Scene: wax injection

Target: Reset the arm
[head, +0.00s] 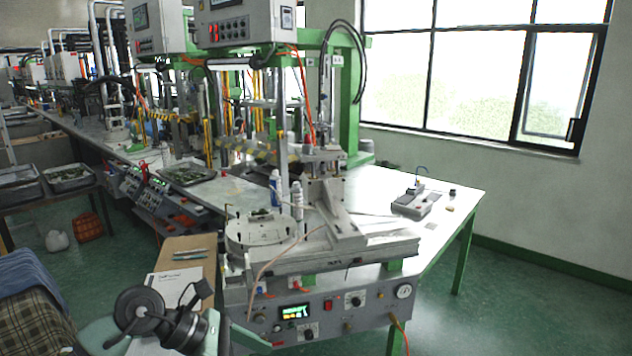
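My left arm comes in at the bottom left, in front of the brown board and paper beside the machine. Its dark round joint and black end part, where my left gripper (184,327) sits, are in view. The fingers cannot be made out clearly, so I cannot tell whether they are open or shut. I see nothing clearly held there. My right arm and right gripper are not in view.
The wax injection machine (335,305) with its control panel stands close in front. A round fixture (258,232) and spray bottles (275,188) sit on it. A grey device (415,203) lies on the right tabletop. Trays (70,178) stand at left. Floor is clear at right.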

